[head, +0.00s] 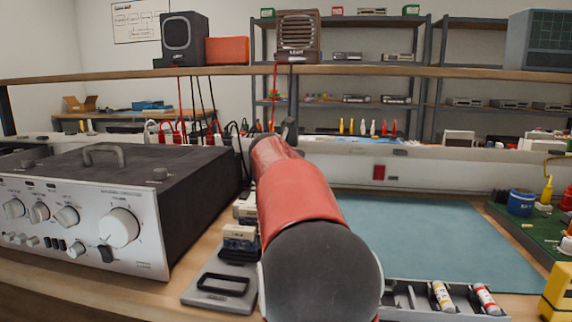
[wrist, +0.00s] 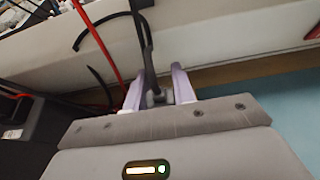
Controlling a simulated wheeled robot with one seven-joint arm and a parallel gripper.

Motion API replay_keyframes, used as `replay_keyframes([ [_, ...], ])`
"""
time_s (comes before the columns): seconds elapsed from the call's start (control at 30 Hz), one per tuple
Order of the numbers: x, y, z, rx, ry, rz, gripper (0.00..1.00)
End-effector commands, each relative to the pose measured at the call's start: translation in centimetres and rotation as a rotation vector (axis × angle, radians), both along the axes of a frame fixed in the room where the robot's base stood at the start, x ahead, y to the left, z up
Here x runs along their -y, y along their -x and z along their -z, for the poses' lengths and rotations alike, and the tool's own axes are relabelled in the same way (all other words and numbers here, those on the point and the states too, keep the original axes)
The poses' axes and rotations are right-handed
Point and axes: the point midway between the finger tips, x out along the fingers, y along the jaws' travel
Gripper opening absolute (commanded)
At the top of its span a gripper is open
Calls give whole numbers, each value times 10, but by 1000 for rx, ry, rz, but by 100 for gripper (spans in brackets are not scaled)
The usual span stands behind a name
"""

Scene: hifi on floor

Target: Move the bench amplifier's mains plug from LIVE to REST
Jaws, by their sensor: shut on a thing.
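The bench amplifier (head: 135,255), with a silver front, several knobs and a dark top, stands at the left of the bench in the head view. In the wrist view my gripper (wrist: 157,92) is shut on a dark plug (wrist: 155,98), mostly hidden between the two pale purple fingers. A black cord (wrist: 143,38) rises from it. In the head view my red arm hides most of the gripper. A grey stand with a black-edged rectangular recess (head: 222,285) lies at the front, beside dark and pale blocks (head: 240,235). I cannot read any LIVE or REST label.
Red and black leads (head: 195,110) hang behind the amplifier. A blue mat (head: 430,235) is clear at the right. A grey tray (head: 405,300) with small tubes lies at the front. A pale wall or trunking (wrist: 220,45) runs close behind my gripper.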

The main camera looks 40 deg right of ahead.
Motion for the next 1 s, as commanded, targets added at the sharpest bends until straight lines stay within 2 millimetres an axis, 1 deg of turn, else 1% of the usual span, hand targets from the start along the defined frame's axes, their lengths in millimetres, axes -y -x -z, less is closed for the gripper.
replay_keyframes([
  [1.0,0,0,12,1,-1,0,0],
])
